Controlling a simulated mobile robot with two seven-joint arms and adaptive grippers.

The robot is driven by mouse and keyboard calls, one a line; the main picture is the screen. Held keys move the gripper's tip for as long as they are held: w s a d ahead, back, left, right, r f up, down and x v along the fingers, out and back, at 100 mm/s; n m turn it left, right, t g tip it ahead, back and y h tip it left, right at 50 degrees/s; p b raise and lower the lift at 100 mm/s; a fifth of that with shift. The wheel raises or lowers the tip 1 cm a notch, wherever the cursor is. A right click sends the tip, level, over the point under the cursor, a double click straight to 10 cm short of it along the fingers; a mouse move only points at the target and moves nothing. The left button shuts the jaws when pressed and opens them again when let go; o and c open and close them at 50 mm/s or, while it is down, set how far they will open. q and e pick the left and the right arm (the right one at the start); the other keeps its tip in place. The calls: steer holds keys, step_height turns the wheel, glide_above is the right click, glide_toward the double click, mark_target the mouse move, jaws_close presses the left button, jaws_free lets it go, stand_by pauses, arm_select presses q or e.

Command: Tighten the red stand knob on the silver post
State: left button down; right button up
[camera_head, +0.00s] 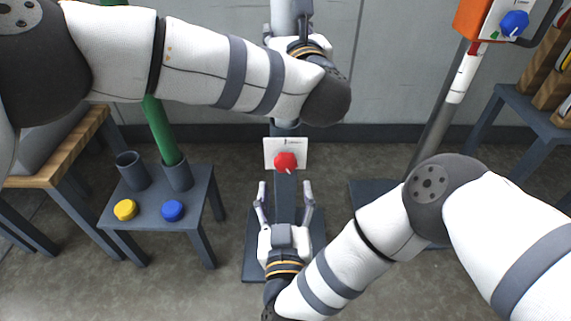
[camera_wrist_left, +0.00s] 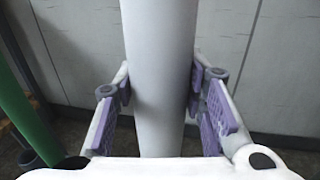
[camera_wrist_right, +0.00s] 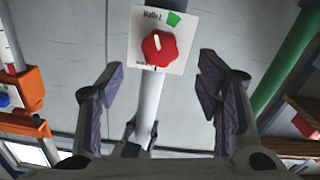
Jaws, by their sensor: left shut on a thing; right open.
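The silver post (camera_head: 288,14) stands upright at the top centre of the head view. It fills the middle of the left wrist view (camera_wrist_left: 160,70). My left gripper (camera_wrist_left: 158,88) is shut around it, one purple-padded finger on each side. The red stand knob (camera_head: 285,162) sits on a white plate (camera_head: 270,147) on the stand. In the right wrist view the knob (camera_wrist_right: 159,48) has a white pointer line aimed up, slightly left, and the plate has a green mark (camera_wrist_right: 174,18) up and right of it. My right gripper (camera_head: 285,188) is open and empty, facing the knob and apart from it.
A small table at left holds a yellow cap (camera_head: 125,210), a blue cap (camera_head: 173,210) and grey cups, one with a green post (camera_head: 161,130). At upper right are an orange-backed panel with a blue knob (camera_head: 514,23) and a red-and-white post (camera_head: 463,75).

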mark_target(286, 167)
steer(key=w, duration=0.8)
steer(key=c, duration=1.2)
